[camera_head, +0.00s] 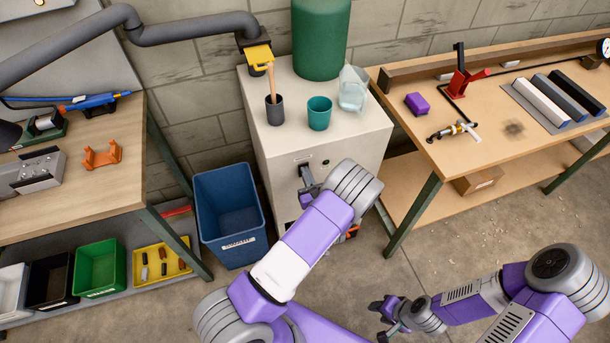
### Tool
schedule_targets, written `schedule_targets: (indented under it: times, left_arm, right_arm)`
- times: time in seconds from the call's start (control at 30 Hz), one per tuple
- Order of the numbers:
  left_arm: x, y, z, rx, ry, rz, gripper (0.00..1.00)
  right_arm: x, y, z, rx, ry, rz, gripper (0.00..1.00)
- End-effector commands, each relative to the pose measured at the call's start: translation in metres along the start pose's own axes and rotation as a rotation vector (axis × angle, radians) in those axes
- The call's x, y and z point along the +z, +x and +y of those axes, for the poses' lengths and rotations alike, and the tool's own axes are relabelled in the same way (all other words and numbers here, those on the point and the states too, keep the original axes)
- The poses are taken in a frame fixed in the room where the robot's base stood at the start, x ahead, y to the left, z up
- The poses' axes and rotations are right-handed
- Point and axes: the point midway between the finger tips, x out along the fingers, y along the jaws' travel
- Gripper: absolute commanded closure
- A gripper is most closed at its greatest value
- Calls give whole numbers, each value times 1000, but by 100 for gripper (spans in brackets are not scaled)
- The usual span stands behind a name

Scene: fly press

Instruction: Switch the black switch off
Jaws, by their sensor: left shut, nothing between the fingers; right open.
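A small black switch (326,162) sits on the upper front face of the white cabinet (372,150). It is too small to tell which way it is set. My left gripper (305,172) is shut and empty, close in front of the cabinet face, just left of and slightly below the switch. I cannot tell whether it touches the face. My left wrist covers part of the cabinet front. My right gripper (378,318) is open and empty, low over the floor at the bottom of the view, well away from the cabinet.
On the cabinet stand a dark cup (275,112), a teal cup (319,114), a clear jug (352,90) and a green cylinder (320,40). A blue bin (230,205) stands left of the cabinet. Workbenches flank it left (90,185) and right (470,180).

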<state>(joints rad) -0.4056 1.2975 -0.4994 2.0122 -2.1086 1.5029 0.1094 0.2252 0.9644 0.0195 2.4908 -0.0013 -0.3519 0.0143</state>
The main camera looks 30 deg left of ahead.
Motion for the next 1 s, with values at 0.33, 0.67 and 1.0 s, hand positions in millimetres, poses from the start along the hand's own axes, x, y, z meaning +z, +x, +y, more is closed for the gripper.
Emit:
schedule_targets:
  times: [0.33, 0.67, 1.0]
  left_arm:
    - [2, -58, 0, -3, 1, 2, 100]
    - [1, -78, 1, -1, 1, 3, 100]
    - [1, -77, 0, -2, 0, 3, 100]
  right_arm:
    - [0, -6, -2, 0, 0, 0, 57]
    - [0, -7, -3, 0, -1, 0, 57]
    - [0, -7, -3, 0, -1, 0, 57]
